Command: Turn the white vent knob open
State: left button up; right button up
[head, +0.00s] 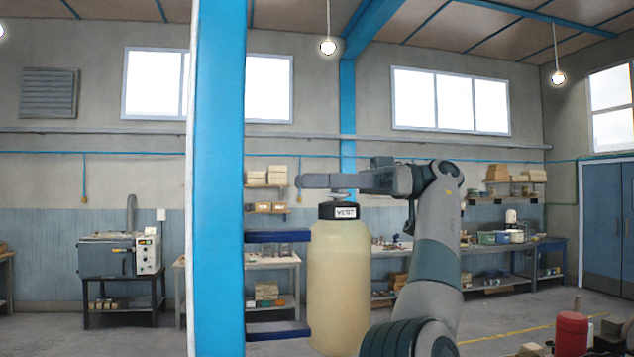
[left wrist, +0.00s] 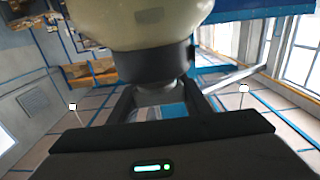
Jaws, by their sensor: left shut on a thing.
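A tall cream tank (head: 340,270) stands in the middle of the head view, with a black collar (head: 345,212) labelled VENT on top. The pale vent knob (head: 339,198) sits above the collar and is mostly hidden by my left gripper (head: 322,181). In the left wrist view, the tank (left wrist: 140,20) and its dark collar (left wrist: 140,65) come in from the top, and the knob (left wrist: 157,88) lies between the two dark fingers. My left gripper is shut on the knob. The knob's turn angle cannot be told. My right gripper is not in view.
A blue post (head: 220,180) stands left of the tank, with dark blue brackets (head: 278,237) reaching toward it. Behind are a bench oven (head: 120,254), shelves and a long workbench (head: 510,245). A red canister (head: 571,334) is at the lower right.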

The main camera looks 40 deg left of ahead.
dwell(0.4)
pick_arm(q)
jog(key=o, duration=1)
jog(key=shift+o, duration=0.2)
